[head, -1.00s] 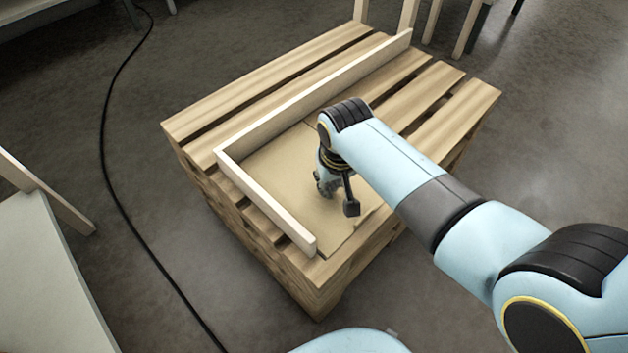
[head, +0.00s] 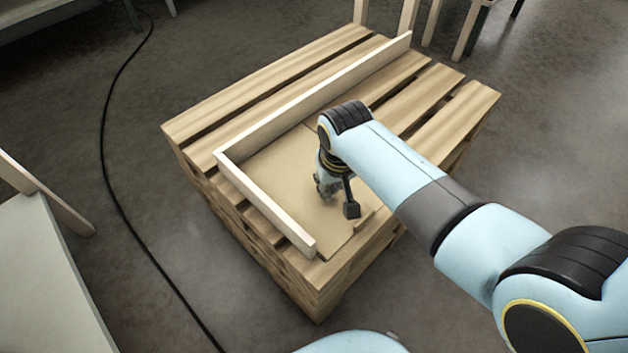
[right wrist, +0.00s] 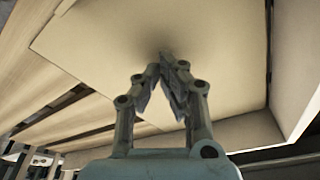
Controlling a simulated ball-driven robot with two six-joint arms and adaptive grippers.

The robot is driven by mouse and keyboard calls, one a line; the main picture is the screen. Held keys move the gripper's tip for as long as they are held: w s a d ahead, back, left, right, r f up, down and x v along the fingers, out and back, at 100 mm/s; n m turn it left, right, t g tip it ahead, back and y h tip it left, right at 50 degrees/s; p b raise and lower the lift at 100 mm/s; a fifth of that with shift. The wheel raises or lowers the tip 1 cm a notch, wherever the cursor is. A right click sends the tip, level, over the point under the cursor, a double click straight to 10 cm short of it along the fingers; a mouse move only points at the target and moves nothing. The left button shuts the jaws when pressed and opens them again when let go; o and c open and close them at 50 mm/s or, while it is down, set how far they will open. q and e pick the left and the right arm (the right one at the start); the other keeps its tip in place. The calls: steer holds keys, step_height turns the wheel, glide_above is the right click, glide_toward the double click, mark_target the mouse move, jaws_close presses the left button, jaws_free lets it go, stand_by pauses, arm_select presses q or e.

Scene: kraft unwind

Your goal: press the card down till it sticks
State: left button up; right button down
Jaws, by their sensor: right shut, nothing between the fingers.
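The tan kraft card (head: 282,184) lies on the pallet inside the corner of a pale wooden fence. It fills much of the right wrist view (right wrist: 110,35). My right gripper (head: 327,193) points down over the card, with its wrist and a black part hiding some of it. In the right wrist view my right gripper (right wrist: 165,62) has its fingertips together and empty, at the card's face over a dark shadow. They look in contact or very close; I cannot tell which. My left gripper is not in view.
The pale fence (head: 265,205) runs along the left and back of the card. The slatted wooden pallet (head: 455,105) has bare boards to the right. A black cable (head: 103,125) lies on the floor at left. A pale table (head: 40,275) stands at lower left.

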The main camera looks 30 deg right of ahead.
stand_by(0.4)
steer(key=shift+f, duration=0.35)
steer(key=shift+s+f, duration=0.1)
steer(key=shift+f, duration=0.05)
stand_by(1.5)
step_height(320, 180, up, 3)
steer(key=p, duration=0.3)
step_height(320, 180, up, 3)
steer(key=p, duration=0.3)
steer(key=shift+f, duration=0.15)
steer(key=shift+r+p, duration=0.8)
steer(key=shift+p, duration=0.05)
steer(key=shift+f, duration=0.1)
